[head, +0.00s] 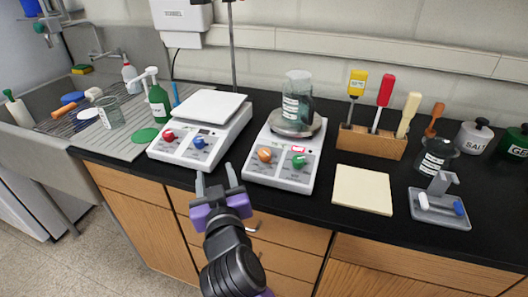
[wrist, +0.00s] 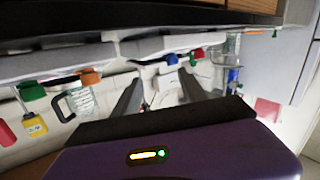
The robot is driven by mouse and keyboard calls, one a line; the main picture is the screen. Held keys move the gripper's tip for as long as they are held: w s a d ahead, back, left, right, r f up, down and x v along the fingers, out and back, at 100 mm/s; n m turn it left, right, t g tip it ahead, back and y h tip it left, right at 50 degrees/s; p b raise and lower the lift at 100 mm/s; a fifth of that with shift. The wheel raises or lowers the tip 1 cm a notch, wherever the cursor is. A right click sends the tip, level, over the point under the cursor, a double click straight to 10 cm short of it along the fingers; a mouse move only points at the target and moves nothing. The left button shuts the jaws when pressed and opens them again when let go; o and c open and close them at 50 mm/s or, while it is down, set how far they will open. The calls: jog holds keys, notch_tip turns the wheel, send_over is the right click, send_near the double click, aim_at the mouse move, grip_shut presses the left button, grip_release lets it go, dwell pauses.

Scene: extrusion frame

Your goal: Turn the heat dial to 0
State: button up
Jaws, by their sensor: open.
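My gripper (head: 216,180) is open and empty, in front of the counter edge and below the gap between two white hotplates. The right hotplate (head: 282,180) has an orange dial (head: 264,154) and a green dial (head: 298,161). A glass beaker (head: 297,97) stands on its round plate. The left hotplate (head: 182,153) has a red dial (head: 168,136) and a blue dial (head: 199,142). The dial labels are too small to read. In the wrist view, red (wrist: 197,53) and blue (wrist: 172,58) dials show near the fingers (wrist: 160,92), with the orange dial (wrist: 90,78) farther left.
A wooden rack (head: 370,141) of tools stands behind a cream pad (head: 363,190). A grey tray (head: 440,209) and a dark beaker (head: 435,158) are at right. A green bottle (head: 159,103) and the sink are at left. A thin stand rod rises behind the hotplates.

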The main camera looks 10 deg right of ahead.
jog(key=w+r+m+h, duration=0.2)
jog(key=w+r+h, duration=0.1)
jog(key=w+r, duration=0.15)
jog(key=m+g+h, duration=0.7)
jog(key=m, duration=0.2)
send_near(263, 153)
jog(key=x, duration=0.3)
jog(key=shift+m, duration=0.3)
jog(key=shift+p+x, duration=0.55)
jog(key=shift+x, duration=3.2)
jog(key=shift+c, duration=0.4)
grip_shut()
